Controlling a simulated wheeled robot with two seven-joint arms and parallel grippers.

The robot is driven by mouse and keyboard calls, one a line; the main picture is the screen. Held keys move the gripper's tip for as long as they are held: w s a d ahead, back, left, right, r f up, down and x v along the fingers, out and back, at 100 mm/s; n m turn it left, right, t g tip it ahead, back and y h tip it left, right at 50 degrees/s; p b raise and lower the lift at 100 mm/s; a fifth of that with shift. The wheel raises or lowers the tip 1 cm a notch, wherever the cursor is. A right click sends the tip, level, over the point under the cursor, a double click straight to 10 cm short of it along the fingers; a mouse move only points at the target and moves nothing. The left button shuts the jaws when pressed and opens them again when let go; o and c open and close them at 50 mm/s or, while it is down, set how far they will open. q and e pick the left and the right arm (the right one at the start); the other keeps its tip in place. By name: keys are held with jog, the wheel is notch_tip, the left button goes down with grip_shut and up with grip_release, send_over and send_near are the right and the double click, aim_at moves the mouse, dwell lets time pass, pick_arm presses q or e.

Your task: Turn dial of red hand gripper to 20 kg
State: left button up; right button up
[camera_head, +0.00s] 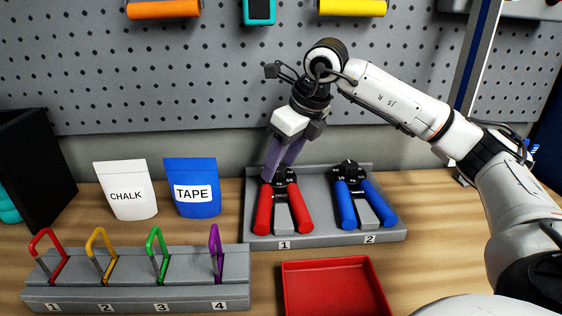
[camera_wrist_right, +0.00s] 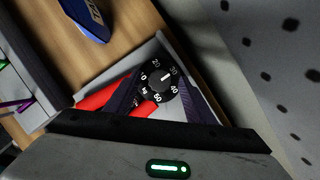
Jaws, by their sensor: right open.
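The red hand gripper (camera_head: 283,206) lies in slot 1 of a grey holder, its black dial (camera_head: 285,178) at the far end. In the right wrist view the dial (camera_wrist_right: 160,82) shows white numbers, and its white pointer mark appears to aim near 30. My right gripper (camera_head: 280,163) comes down from above at the dial. In the right wrist view its open fingers (camera_wrist_right: 160,95) stand on either side of the dial; I cannot tell whether they touch it. The red handles (camera_wrist_right: 100,97) are partly hidden by a finger. My left gripper is not in view.
A blue hand gripper (camera_head: 366,203) lies in slot 2 of the holder (camera_head: 325,236). A red tray (camera_head: 335,290) stands in front. A rack of coloured carabiners (camera_head: 135,292) is at left, with chalk (camera_head: 126,190) and tape (camera_head: 192,188) pouches behind. A pegboard (camera_head: 200,75) rises at the back.

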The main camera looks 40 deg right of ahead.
jog(key=c, duration=0.9)
jog(key=shift+c, duration=0.8)
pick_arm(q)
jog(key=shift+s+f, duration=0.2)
pick_arm(e)
jog(key=shift+n, duration=0.3)
